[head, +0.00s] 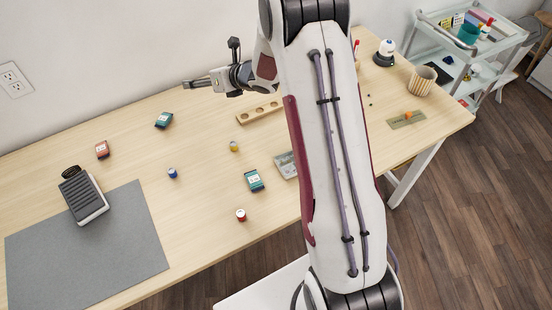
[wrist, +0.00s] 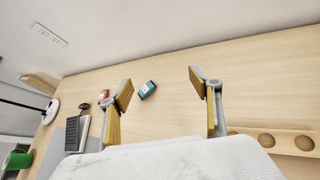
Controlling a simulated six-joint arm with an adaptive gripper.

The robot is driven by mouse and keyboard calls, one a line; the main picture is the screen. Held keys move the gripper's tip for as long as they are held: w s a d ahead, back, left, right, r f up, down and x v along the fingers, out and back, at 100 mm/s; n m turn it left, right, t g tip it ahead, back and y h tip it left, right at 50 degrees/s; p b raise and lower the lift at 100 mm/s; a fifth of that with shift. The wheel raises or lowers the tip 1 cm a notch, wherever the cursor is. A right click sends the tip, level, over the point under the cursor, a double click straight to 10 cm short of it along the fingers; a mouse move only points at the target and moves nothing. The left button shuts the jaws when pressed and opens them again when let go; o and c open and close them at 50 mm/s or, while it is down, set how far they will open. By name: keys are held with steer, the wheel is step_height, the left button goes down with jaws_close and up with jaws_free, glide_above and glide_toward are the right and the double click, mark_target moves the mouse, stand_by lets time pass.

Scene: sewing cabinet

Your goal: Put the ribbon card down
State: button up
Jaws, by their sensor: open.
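Several small wrapped cards that look like ribbon cards lie on the table. One teal card (head: 164,119) is near the back, another teal card (head: 254,181) is near the front middle, and an orange card (head: 102,149) is at the left. My gripper (head: 196,83) is above the back of the table, pointing left, and holds nothing. In the wrist view my gripper (wrist: 160,80) has its fingers wide apart. A teal card (wrist: 147,91) shows between them, on the table beyond the fingertips. The orange card (wrist: 104,96) is partly hidden by the left finger.
A wooden block with round holes (head: 259,112) is right of the back teal card. A grey mat (head: 92,255) bears a dark-topped pedal (head: 83,196) at the left. My arm hides part of the table. Bare tabletop surrounds the back teal card.

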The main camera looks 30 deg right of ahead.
steer(key=s+d+r+m+g+h, duration=0.1)
steer(key=s+d+r+m+h, duration=0.25)
steer(key=s+r+m, duration=0.55)
steer(key=s+d+r+m+h, duration=0.2)
steer(key=s+r+m+h, duration=0.2)
steer(key=s+r+m, duration=0.5)
steer(key=s+a+m+g+y, duration=0.1)
steer(key=s+a+m+g, duration=0.1)
steer(key=s+m, duration=0.7)
steer(key=s+a+m+g+y, duration=0.1)
steer(key=s+a+m, duration=0.4)
steer(key=s+m, duration=0.5)
steer(key=s+g, duration=0.1)
steer(key=s, duration=0.8)
steer(key=shift+s+f, duration=0.2)
steer(key=shift+s, duration=0.05)
steer(key=shift+a, duration=0.1)
steer(key=c, duration=0.5)
steer(key=shift+o, duration=0.2)
